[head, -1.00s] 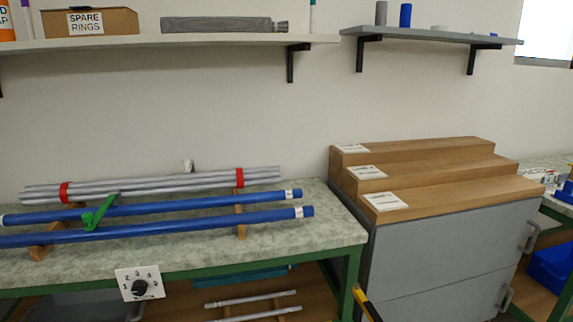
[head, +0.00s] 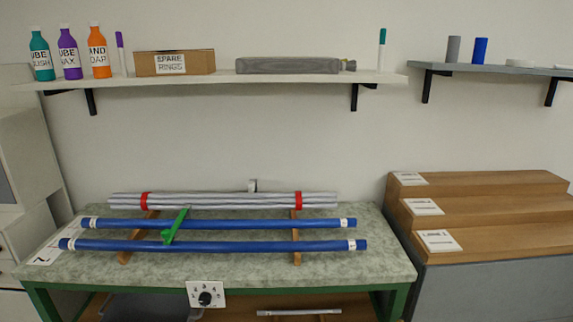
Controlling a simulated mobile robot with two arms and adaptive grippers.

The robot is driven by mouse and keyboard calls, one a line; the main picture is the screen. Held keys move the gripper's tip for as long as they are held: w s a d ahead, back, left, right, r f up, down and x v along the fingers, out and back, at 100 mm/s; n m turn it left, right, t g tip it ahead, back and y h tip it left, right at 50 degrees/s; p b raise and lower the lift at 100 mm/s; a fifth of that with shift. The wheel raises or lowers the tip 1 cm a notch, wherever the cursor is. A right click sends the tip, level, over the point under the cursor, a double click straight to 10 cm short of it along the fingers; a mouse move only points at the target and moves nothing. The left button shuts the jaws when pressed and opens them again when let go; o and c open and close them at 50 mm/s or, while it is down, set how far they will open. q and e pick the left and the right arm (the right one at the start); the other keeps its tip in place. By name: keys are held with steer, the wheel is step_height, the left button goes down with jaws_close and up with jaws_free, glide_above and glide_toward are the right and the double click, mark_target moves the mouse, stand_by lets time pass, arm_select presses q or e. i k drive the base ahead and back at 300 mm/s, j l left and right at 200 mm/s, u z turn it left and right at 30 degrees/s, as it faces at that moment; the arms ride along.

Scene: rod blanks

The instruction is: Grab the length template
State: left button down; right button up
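No thing in view is labelled as a length template, and I cannot tell for sure which one it is. A small green piece (head: 176,226) with a long flat arm leans across two blue rods on the bench. The upper blue rod (head: 250,223) and the lower blue rod (head: 270,245) lie on wooden supports (head: 297,258) and have white bands near their ends. Behind them lies a bundle of grey rods (head: 220,200) with red straps. Neither of my grippers is in view.
The green-framed bench (head: 370,265) has bare room at its right end and a dial plate (head: 206,294) in front. A wooden stepped stand (head: 500,205) is at right. The wall shelf (head: 220,79) holds bottles, a SPARE RINGS box (head: 175,63) and a long grey object (head: 288,66).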

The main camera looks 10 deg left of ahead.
mark_target(48, 255)
steer(key=u, duration=1.75)
